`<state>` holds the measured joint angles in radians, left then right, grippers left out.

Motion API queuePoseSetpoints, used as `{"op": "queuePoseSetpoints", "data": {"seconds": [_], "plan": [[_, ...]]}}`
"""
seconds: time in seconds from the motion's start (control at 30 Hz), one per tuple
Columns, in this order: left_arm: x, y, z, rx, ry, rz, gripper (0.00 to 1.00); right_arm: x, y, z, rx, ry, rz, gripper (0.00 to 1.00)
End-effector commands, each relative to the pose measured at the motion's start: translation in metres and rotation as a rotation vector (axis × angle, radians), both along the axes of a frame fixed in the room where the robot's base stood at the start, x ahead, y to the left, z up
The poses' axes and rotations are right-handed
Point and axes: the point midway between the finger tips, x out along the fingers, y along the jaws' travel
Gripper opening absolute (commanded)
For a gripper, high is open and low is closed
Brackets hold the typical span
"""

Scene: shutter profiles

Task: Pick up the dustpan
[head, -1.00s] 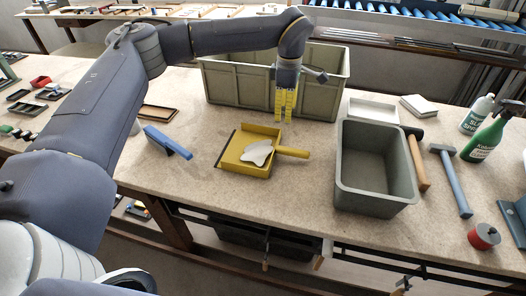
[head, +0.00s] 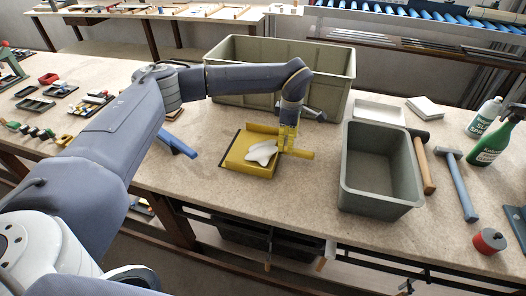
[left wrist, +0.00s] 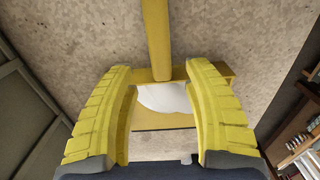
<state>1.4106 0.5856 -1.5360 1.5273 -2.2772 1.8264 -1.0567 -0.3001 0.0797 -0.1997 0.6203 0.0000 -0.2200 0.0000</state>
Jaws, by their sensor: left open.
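The yellow dustpan (head: 238,165) lies on the workbench, with a white, irregular flat piece (head: 262,152) in its pan. Its handle (head: 302,154) points right, and it also shows in the left wrist view (left wrist: 156,40), running up the picture beyond the fingers. My left gripper (head: 288,148) is at the handle's end of the pan, pointing down. In the left wrist view its yellow fingers (left wrist: 160,95) are apart, one on each side of the handle line. I cannot tell whether they touch the handle. My right gripper is not in view.
A large olive crate (head: 230,75) stands behind the dustpan, and a grey bin (head: 375,205) to its right. A blue brush-like tool (head: 176,145) lies left. Hammers (head: 456,180) and bottles (head: 494,140) are further right. Bench in front of the dustpan is clear.

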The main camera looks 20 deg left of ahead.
Motion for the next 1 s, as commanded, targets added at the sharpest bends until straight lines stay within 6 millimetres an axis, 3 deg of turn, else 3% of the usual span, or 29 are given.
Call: {"op": "queuePoseSetpoints", "data": {"seconds": [0.4,0.77,1.0], "plan": [[-0.002,-0.002,-0.045,0.001,0.002,0.001,0.51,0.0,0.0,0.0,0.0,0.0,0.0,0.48],[-0.001,-0.002,-0.048,0.001,0.001,0.001,0.51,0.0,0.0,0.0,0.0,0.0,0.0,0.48],[-0.002,-0.002,-0.048,0.001,0.001,0.0,0.23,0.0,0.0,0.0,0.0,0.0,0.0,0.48]]}}
